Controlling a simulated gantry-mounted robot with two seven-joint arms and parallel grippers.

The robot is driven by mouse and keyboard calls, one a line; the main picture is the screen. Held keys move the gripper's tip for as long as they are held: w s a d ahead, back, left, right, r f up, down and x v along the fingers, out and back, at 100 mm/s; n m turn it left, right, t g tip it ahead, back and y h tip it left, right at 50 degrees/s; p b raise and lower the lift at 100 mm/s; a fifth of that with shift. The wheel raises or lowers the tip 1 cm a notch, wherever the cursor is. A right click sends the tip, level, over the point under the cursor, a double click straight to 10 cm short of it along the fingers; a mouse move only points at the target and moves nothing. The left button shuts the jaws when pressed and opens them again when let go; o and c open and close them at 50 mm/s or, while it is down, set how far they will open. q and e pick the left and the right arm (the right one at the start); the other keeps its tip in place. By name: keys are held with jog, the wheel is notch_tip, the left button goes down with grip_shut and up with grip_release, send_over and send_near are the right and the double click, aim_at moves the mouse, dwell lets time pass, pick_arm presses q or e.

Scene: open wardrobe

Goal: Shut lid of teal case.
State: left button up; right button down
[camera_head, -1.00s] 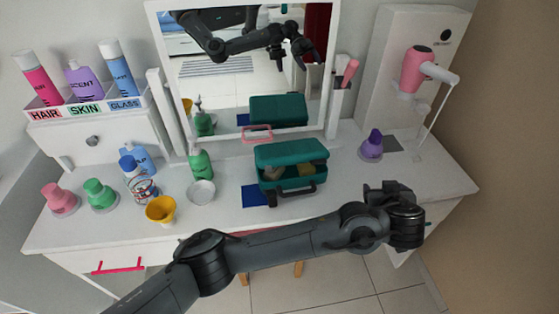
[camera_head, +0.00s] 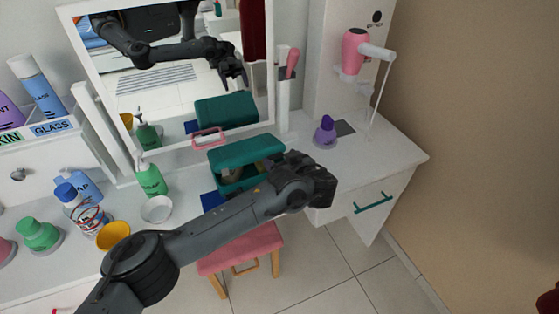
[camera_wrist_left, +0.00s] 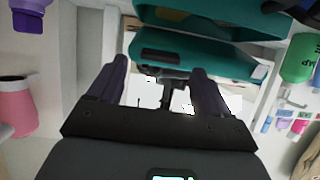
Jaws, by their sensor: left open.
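The teal case (camera_head: 245,152) stands on the white dressing table with its lid raised partway and small items showing inside. My left arm crosses in front of it and hides its lower front. My left gripper (camera_head: 322,188) is to the right of the case and in front of it, apart from it. In the left wrist view the gripper (camera_wrist_left: 155,88) is open, with nothing between its fingers, and the teal case (camera_wrist_left: 205,55) lies beyond the fingertips. My right gripper is not in view.
The mirror (camera_head: 170,75) stands behind the case. A purple bottle (camera_head: 325,132) stands to its right, with a pink hair dryer (camera_head: 356,52) beyond. A green bottle (camera_head: 150,178) and white bowl (camera_head: 156,209) stand left. A pink stool (camera_head: 240,247) is below.

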pick_arm(q)
jog(key=shift+x, duration=0.95)
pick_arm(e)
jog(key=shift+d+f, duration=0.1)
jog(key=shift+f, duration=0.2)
pick_arm(q)
jog(key=shift+c, duration=0.4)
